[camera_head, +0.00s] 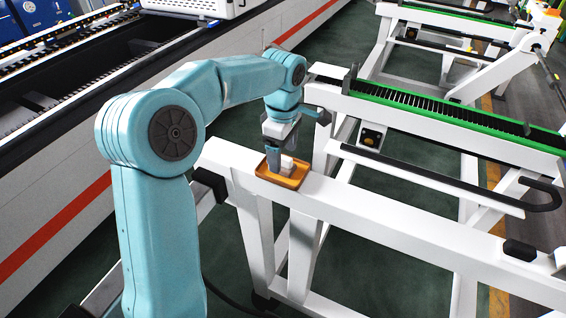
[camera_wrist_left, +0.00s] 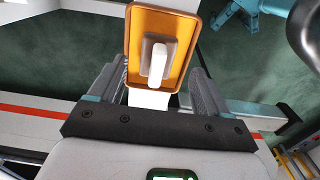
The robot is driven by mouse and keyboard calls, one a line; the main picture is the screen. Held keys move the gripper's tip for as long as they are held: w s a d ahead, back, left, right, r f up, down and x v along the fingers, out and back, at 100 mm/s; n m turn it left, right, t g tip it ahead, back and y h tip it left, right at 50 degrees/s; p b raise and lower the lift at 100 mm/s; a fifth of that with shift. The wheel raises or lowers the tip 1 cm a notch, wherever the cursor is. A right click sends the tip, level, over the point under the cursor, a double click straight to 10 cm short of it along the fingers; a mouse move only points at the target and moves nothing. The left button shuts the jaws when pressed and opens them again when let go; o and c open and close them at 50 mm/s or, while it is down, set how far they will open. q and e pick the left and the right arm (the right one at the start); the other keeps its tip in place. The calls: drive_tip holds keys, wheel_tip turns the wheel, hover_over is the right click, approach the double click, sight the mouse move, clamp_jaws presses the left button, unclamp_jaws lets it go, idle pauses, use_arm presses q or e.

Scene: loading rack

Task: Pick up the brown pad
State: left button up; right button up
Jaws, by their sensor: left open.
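An orange-brown tray (camera_head: 293,184) sits on the white rack beam, and it also shows in the left wrist view (camera_wrist_left: 133,30). In the tray is a small grey-brown block (camera_wrist_left: 146,64) with a white piece (camera_wrist_left: 158,62) over it. In the head view the white piece (camera_head: 287,164) shows beside my gripper. I cannot tell for sure whether the brown pad is the tray or the block. My left gripper (camera_head: 274,168) points down over the tray's left part. In the left wrist view its fingers (camera_wrist_left: 157,80) are apart, with nothing between them touching both. My right gripper is not seen.
The white beam (camera_head: 390,225) runs right, with a black stop (camera_head: 520,250) on it. A black bar (camera_head: 430,180) and a green-edged toothed rail (camera_head: 440,105) lie behind. A white machine side with a red stripe (camera_head: 60,228) is at left. Dark green floor shows between.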

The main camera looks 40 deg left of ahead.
sight(283, 163)
use_arm(q)
drive_tip(key=f, duration=0.2)
drive_tip(key=shift+w+a+f, duration=0.25)
drive_tip(key=shift+a+f, duration=0.05)
drive_tip(key=shift+f, duration=0.15)
drive_tip(key=shift+s+d, duration=0.25)
drive_tip(key=shift+w+a, duration=0.15)
drive_tip(key=shift+w, duration=0.05)
drive_tip(key=c, duration=1.1)
drive_tip(key=shift+s, duration=0.1)
drive_tip(key=shift+c, duration=0.2)
